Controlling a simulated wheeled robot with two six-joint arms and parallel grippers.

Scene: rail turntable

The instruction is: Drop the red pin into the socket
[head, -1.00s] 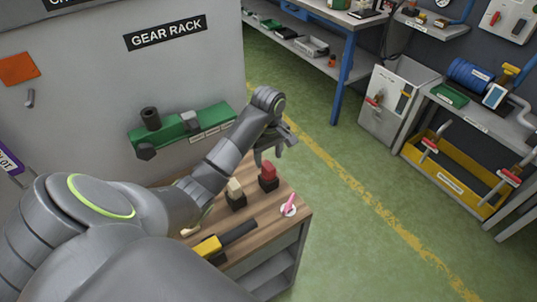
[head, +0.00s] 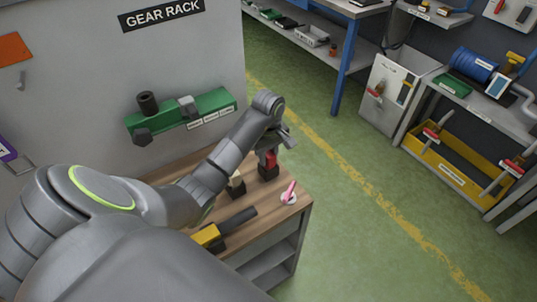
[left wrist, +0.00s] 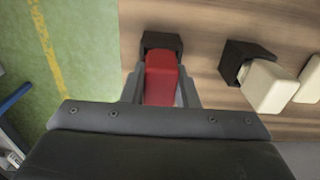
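The red pin (head: 271,159) is a red block standing in a black square holder (head: 268,173) on the wooden bench top. In the left wrist view the red pin (left wrist: 161,78) lies between the two fingers of my left gripper (left wrist: 161,85), with its far end at the black holder (left wrist: 161,41). A thin gap seems to show beside the right finger, so the gripper looks open around the pin. In the head view my left gripper (head: 272,147) is over the pin and partly hides it. I cannot tell which thing is the socket. My right gripper is not in view.
A cream block (head: 236,179) in another black holder stands left of the red pin. A pink piece (head: 289,190) on a white disc (head: 288,199) is near the bench edge. A yellow and black tool (head: 224,228) lies in front. A green rack (head: 190,110) is behind.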

